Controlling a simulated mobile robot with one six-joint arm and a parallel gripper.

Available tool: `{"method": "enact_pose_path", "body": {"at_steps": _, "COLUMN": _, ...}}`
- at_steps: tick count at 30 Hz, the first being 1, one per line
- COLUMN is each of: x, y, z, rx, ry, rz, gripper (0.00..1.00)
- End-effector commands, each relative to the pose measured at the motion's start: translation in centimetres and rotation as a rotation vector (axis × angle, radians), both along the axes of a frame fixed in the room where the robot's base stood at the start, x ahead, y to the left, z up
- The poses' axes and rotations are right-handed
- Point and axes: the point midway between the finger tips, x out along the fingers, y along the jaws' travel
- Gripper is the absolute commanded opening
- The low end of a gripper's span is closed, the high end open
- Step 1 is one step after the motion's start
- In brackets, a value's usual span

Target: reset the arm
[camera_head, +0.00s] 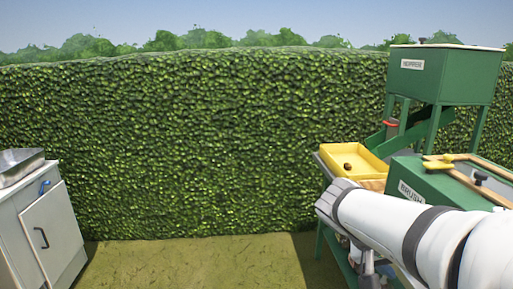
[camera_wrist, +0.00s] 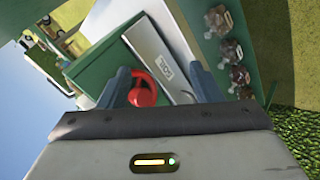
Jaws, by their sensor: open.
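My gripper (camera_wrist: 162,80) shows in the wrist view with its two dark fingers apart and nothing held between them. Beyond the fingers is a red ring-shaped part (camera_wrist: 143,88) in front of a green box and a pale labelled panel (camera_wrist: 165,62). I cannot tell whether the red part is near the fingers or well beyond them. In the head view my white arm reaches in from the lower right, over the green machine side. My gripper's fingers cannot be made out there.
A green hopper (camera_head: 445,75) on legs stands at the right. Below it are a yellow tray (camera_head: 353,160) with a small dark round item and a green box labelled BRUSH (camera_head: 432,185). A white cabinet (camera_head: 45,235) stands at left. A hedge (camera_head: 200,140) closes the back; the middle ground is clear.

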Motion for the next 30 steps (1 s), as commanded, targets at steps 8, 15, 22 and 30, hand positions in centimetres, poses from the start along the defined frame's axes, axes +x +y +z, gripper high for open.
{"method": "enact_pose_path", "body": {"at_steps": 8, "x": -3.1, "y": 5.2, "z": 5.0, "rx": 0.342, "ry": 0.091, "rz": 0.186, "gripper": 0.59}}
{"method": "enact_pose_path", "body": {"at_steps": 15, "x": -4.6, "y": 10.0, "z": 9.1, "rx": 0.586, "ry": 0.068, "rz": 0.354, "gripper": 0.59}}
{"method": "enact_pose_path", "body": {"at_steps": 22, "x": -5.0, "y": 12.5, "z": 11.2, "rx": 0.697, "ry": 0.022, "rz": 0.446, "gripper": 0.59}}
{"method": "enact_pose_path", "body": {"at_steps": 30, "x": -5.1, "y": 12.9, "z": 11.0, "rx": 0.713, "ry": 0.011, "rz": 0.462, "gripper": 0.59}}
